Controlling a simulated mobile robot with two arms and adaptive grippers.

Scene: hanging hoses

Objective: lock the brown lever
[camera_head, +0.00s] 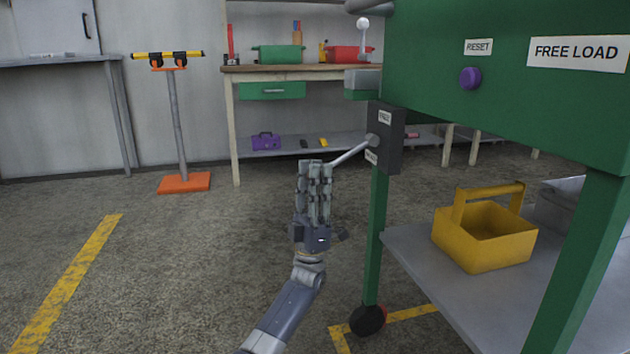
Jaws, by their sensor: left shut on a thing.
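A lever (350,153) with a pale metal rod sticks out of a dark switch box (387,150) on the green cart's leg. The rod slants down and left from its pivot. Its outer end is hidden at my left gripper (314,168), so no brown part of it shows. My left gripper points up, with its fingers shut around the lever's end. Small labels sit above and below the pivot, and their text is too small to read surely. My right gripper is not in view.
The green cart (480,100) fills the right, with a purple button (470,78) and a grey shelf holding a yellow toolbox (483,240). Another rod with a white knob (363,23) stands above the switch box. A workbench (300,69) stands behind; the floor at left is open.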

